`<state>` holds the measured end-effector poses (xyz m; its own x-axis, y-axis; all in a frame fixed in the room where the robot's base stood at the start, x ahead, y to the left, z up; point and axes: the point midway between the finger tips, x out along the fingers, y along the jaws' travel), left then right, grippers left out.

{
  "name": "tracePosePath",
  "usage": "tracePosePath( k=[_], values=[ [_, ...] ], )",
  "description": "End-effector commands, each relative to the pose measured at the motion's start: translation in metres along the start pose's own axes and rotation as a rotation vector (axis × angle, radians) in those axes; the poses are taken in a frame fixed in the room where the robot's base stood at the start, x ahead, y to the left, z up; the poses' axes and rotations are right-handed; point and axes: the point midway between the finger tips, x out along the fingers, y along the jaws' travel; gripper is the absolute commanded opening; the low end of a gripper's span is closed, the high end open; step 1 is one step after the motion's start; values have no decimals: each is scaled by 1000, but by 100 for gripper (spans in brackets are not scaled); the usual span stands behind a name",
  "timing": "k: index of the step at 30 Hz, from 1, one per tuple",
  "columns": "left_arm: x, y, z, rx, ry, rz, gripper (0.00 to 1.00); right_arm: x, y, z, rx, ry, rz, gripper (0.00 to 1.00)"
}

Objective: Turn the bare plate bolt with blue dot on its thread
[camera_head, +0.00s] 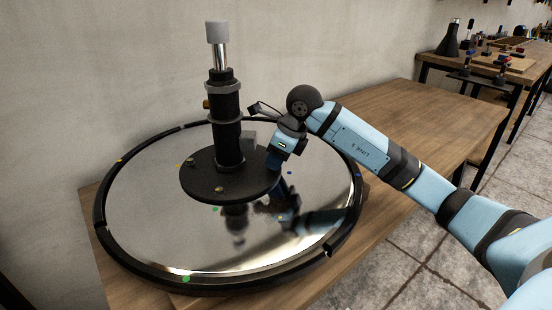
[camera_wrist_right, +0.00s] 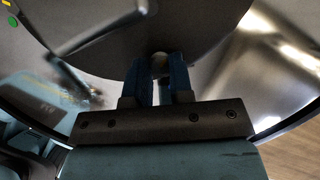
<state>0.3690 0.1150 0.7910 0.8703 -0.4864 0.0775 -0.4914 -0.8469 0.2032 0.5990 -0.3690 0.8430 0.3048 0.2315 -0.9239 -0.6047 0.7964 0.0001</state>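The black round plate (camera_head: 208,194) sits at the foot of the dark column, above the mirror-like base. My right gripper (camera_head: 273,160) is at the plate's right edge, near a blue dot (camera_head: 290,173) on the shiny base. In the right wrist view, a pale bolt head (camera_wrist_right: 159,64) is between the two blue fingers (camera_wrist_right: 161,76) at the plate's rim and fills the gap between them. The bolt's thread is hidden. My left gripper is out of view.
The dark column (camera_head: 228,125) with a bright rod rises from the plate beside my right gripper. The black-rimmed round base (camera_head: 150,225) lies on a wooden table (camera_head: 420,115), which is clear to the right. A cluttered bench (camera_head: 500,65) stands beyond.

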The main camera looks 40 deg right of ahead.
Motion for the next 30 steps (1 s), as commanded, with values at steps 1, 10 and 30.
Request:
tracePosePath(
  k=[1,10,30],
  values=[
    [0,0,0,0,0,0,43,0,0,0,0,0,0,9],
    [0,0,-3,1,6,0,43,-1,0,0,14,0,-6,0],
    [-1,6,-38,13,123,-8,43,-2,3,2,413,0,-173,0]
  ],
)
